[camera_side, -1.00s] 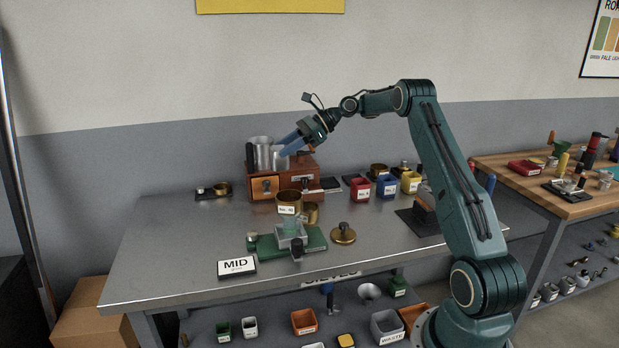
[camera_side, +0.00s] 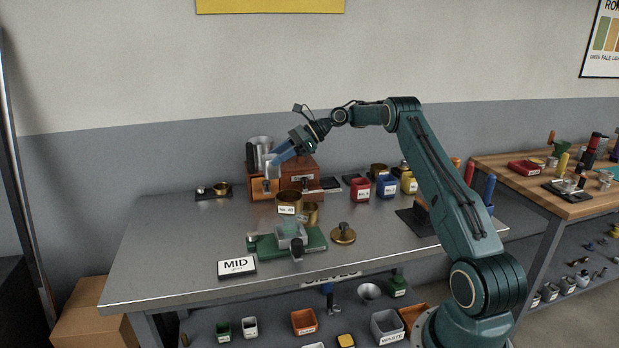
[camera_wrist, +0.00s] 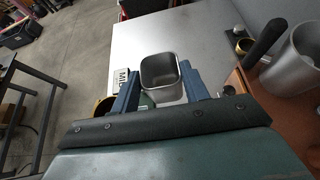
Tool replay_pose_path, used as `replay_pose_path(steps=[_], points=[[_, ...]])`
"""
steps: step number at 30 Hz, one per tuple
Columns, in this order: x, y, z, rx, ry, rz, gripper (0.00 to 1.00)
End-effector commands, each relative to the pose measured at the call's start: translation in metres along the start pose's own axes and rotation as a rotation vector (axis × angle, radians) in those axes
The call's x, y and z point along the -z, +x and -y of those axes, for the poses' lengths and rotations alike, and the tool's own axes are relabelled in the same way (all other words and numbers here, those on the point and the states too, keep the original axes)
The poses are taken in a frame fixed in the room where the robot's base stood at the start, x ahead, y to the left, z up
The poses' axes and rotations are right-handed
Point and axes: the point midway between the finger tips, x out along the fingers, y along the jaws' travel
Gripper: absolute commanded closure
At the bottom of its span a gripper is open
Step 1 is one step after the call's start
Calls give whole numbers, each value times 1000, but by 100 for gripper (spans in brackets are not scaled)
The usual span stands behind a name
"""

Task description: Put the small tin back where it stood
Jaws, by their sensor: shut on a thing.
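The small tin (camera_wrist: 161,73) is a square, open-topped grey metal tin, and it looks empty in the wrist view. My gripper (camera_wrist: 160,84) is shut on it, with one blue finger on each side. In the side view my gripper (camera_side: 277,160) points down and left and holds the tin (camera_side: 272,170) in front of the wooden drawer box (camera_side: 305,172), above the bench. The tin's underside is hidden in the wrist view, and its exact height is hard to tell.
A tall metal jug (camera_side: 263,145) with a black handle stands on the drawer box, close to my gripper. Labelled brass cans (camera_side: 289,209) and a green base (camera_side: 313,240) stand in front. Red (camera_side: 360,190), blue and yellow bins stand right.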

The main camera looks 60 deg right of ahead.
Motion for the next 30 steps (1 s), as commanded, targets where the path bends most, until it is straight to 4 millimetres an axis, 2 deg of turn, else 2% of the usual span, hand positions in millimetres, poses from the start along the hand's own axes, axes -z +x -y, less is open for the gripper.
replay_pose_path(steps=[12,18,24,30], points=[[71,39,0,-2,4,1,82],[99,54,0,-1,2,1,82],[110,61,0,0,-1,1,82],[112,61,0,0,0,1,82]])
